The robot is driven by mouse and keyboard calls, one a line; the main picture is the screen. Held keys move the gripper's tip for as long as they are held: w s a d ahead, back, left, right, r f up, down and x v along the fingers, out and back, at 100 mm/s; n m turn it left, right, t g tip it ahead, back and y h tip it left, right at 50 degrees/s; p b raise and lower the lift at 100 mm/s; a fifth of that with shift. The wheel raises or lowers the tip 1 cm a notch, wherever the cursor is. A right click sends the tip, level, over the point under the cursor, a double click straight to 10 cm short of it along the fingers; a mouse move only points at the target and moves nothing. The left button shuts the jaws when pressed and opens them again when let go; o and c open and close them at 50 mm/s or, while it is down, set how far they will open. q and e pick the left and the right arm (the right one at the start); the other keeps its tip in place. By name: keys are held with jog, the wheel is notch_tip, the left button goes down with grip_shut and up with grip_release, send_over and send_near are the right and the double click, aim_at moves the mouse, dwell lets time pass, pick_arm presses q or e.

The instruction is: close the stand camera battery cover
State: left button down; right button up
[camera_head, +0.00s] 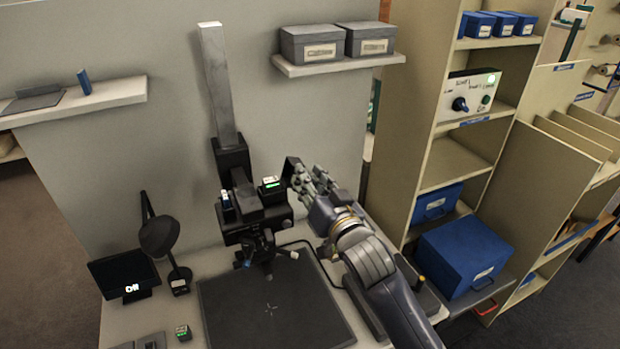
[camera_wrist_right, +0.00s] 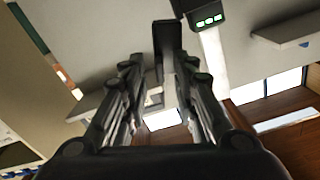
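The black stand camera (camera_head: 262,215) is mounted on a tall grey column above a dark mat. A battery with green lights (camera_head: 270,185) sits at its right side and also shows in the wrist view (camera_wrist_right: 208,20). A thin dark flap, apparently the battery cover (camera_head: 290,168), stands upright and open beside the battery. In the wrist view the flap (camera_wrist_right: 166,45) appears ahead of and between my right fingers. My right gripper (camera_head: 303,178) is open, close to the flap; contact cannot be told. In the wrist view its fingers (camera_wrist_right: 158,85) are apart. My left gripper is out of view.
A desk lamp (camera_head: 160,238) and a small screen (camera_head: 125,273) stand left of the dark mat (camera_head: 270,312). Another green-lit battery (camera_head: 183,332) lies on the table. Grey boxes (camera_head: 312,44) rest on a wall shelf above; shelving with blue boxes (camera_head: 462,257) is at right.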

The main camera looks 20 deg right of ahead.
grip_shut()
jog(key=shift+r, duration=0.1)
